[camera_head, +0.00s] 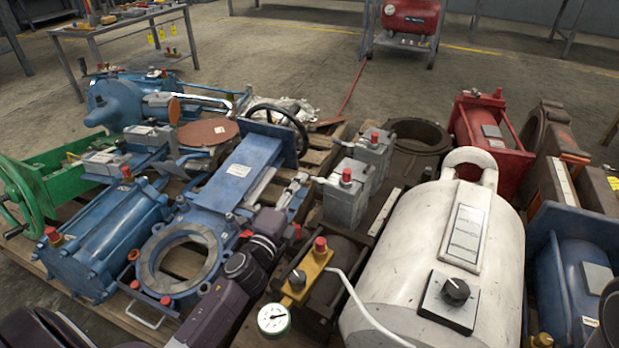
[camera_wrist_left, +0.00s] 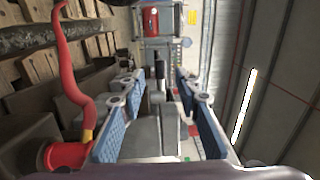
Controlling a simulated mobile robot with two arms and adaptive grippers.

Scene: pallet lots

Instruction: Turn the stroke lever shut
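My left gripper (camera_head: 299,190) reaches in over the pallet, beside a grey box with a red cap (camera_head: 343,196). In the left wrist view its two blue-padded fingers (camera_wrist_left: 160,92) stand apart. A grey surface and a small dark upright part show in the gap, with no clear contact. I cannot tell which part is the stroke lever. A black knob (camera_head: 456,291) sits on the white cylinder (camera_head: 400,260), and another black knob (camera_head: 297,278) on a yellow block (camera_head: 309,272) with a gauge (camera_head: 273,319). My right gripper is not in view.
Blue valve (camera_head: 230,180) and blue cylinder (camera_head: 105,238) crowd the left, with a green handwheel (camera_head: 22,195) at the edge. Red machine (camera_head: 490,130) stands right. A red hose (camera_wrist_left: 76,85) curves beside the left finger in the wrist view. Open floor lies behind.

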